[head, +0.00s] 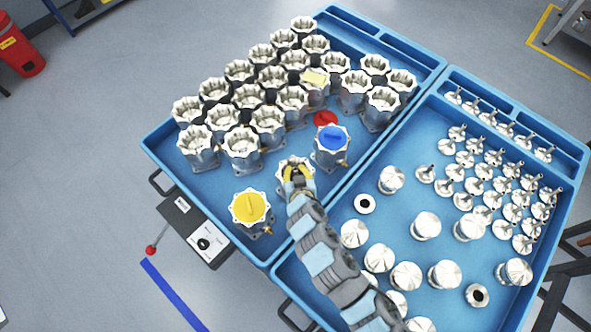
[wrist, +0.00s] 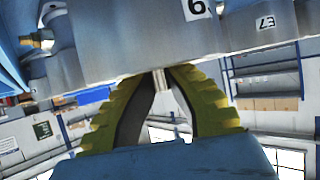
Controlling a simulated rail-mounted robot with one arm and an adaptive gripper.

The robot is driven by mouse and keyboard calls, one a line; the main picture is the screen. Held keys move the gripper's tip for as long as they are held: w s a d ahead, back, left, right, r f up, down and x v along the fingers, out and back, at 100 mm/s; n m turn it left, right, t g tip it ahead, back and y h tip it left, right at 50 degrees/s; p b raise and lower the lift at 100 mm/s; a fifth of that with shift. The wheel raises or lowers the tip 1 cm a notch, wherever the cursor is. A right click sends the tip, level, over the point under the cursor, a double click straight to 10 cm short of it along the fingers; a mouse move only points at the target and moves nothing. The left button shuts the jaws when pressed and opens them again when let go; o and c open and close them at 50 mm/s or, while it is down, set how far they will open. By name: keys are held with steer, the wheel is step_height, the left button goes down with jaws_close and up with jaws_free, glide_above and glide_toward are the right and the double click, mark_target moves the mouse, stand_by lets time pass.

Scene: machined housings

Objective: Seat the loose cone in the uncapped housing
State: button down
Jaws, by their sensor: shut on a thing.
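My gripper (head: 297,175) is over the uncapped housing (head: 283,190) in the front row, between a yellow-capped and a blue-capped housing. The arm and fingers hide much of that housing. In the wrist view my gripper (wrist: 162,82) has its yellow, dark-padded fingers closed on a thin silver stem (wrist: 162,88), which looks like part of the loose cone. The cone's body is hidden, so I cannot tell how deep it sits. A grey metal housing wall (wrist: 130,45) with number labels fills the top of the wrist view.
The yellow-capped housing (head: 249,208) is close on the left, the blue-capped one (head: 332,143) close on the right. A red cap (head: 325,119) is behind. Several open housings fill the back of the blue tray (head: 180,176). Another blue tray (head: 425,278) on the right holds metal cones and stemmed parts.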

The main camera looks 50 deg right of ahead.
steer(key=shift+f, duration=0.1)
steer(key=c, duration=1.2)
jaws_free()
steer(key=shift+c, duration=0.2)
steer(key=shift+s+a+r, duration=0.2)
steer(key=shift+s+r, duration=0.1)
steer(key=shift+r, duration=0.1)
steer(key=p+v, duration=0.1)
steer(key=v, duration=1)
steer(key=shift+a, duration=0.1)
